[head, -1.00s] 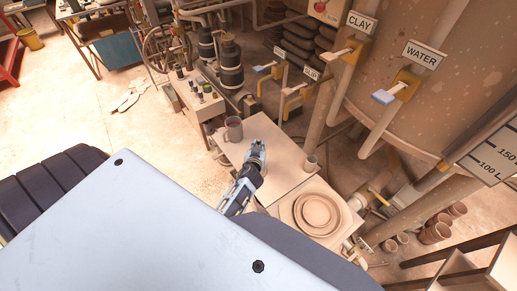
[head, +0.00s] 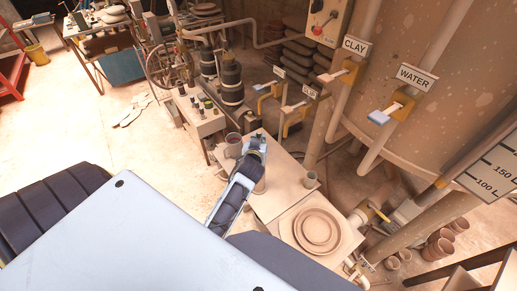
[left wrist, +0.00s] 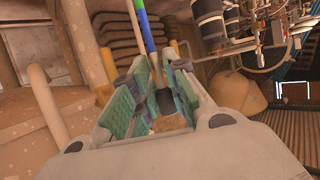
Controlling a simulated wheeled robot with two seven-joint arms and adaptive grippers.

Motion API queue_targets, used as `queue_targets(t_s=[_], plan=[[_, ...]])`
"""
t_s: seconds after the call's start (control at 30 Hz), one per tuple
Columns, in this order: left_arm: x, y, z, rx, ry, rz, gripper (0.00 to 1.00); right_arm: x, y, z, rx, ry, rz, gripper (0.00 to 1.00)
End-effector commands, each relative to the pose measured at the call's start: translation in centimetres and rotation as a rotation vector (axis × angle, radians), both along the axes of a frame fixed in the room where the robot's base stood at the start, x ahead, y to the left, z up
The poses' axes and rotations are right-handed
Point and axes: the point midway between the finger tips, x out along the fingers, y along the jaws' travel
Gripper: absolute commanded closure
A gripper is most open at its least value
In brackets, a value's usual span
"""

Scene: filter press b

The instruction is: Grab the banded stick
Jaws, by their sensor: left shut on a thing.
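The banded stick (left wrist: 147,32) shows in the left wrist view as a thin rod with a blue part and a green part, running up from between my left fingers. My left gripper (left wrist: 160,75) has green pads and is shut on this stick; the grip itself is partly hidden by the fingers. In the head view, my left gripper (head: 257,145) is above the small pale table, close to the grey mug. The stick cannot be made out clearly in the head view. My right gripper is not in view.
A tan vessel partly shows behind my left arm. Behind are valves labelled clay and water, and a large tank (head: 450,60).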

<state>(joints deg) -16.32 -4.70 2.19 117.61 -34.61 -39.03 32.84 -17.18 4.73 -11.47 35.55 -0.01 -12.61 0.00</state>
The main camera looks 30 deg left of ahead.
Motion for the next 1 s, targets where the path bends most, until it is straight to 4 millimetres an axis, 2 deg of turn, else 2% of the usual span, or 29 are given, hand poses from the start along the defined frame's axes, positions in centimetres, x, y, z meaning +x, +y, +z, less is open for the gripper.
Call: queue_targets(t_s=[0.1,0.3,1.0], plan=[[0.1,0.0,1.4,0.001,-0.002,0.001,1.00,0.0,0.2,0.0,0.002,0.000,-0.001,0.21],[0.0,0.0,2.3,0.002,0.000,0.001,1.00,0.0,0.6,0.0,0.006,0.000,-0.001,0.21],[0.3,0.0,2.3,0.002,0.001,-0.007,1.00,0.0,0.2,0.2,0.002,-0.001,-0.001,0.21]])
